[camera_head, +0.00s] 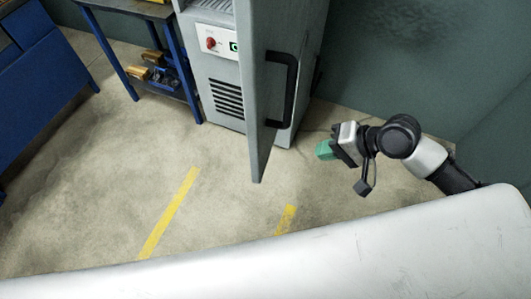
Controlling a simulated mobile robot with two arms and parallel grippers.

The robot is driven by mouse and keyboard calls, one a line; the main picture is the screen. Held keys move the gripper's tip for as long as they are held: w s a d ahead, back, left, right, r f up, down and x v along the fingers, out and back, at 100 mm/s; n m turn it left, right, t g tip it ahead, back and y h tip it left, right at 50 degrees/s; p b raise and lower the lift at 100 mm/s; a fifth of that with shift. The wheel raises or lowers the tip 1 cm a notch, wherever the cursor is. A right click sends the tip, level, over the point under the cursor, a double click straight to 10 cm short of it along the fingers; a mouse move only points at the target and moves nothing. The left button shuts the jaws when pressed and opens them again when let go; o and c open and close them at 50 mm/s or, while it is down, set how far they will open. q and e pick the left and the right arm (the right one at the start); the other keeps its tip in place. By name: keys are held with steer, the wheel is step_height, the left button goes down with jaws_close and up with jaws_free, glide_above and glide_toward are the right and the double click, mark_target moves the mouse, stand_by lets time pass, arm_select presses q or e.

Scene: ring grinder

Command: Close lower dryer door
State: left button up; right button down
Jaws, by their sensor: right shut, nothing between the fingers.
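The dryer (224,90) is a grey cabinet at the top middle of the head view. Its grey door (257,110) stands swung open toward me, seen nearly edge-on, with a black bar handle (291,90) on its right face. I cannot tell from this view whether this is the lower door. My right gripper (325,150), with green fingertips, is to the right of the door, apart from the door and its handle. It is shut and empty. My left gripper is out of view.
A red knob (211,43) and a vent grille (227,98) are on the dryer front. A blue-legged workbench (186,70) stands left of it, and a blue cabinet (40,95) is at far left. The concrete floor (120,185) with yellow lines is clear.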

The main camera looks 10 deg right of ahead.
steer(key=p, duration=0.3)
glide_toward(265, 155)
steer(key=x, duration=0.3)
steer(key=d+f+x, duration=0.1)
steer(key=x, duration=0.1)
steer(key=shift+w+a+f, duration=0.1)
steer(key=shift+a+f, duration=0.05)
steer(key=shift+a, duration=0.1)
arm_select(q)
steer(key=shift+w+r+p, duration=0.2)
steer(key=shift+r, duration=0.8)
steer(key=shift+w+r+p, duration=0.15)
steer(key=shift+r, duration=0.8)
arm_select(e)
steer(key=shift+w+a+f, duration=0.2)
steer(key=shift+w+a, duration=0.15)
steer(key=shift+a, duration=0.3)
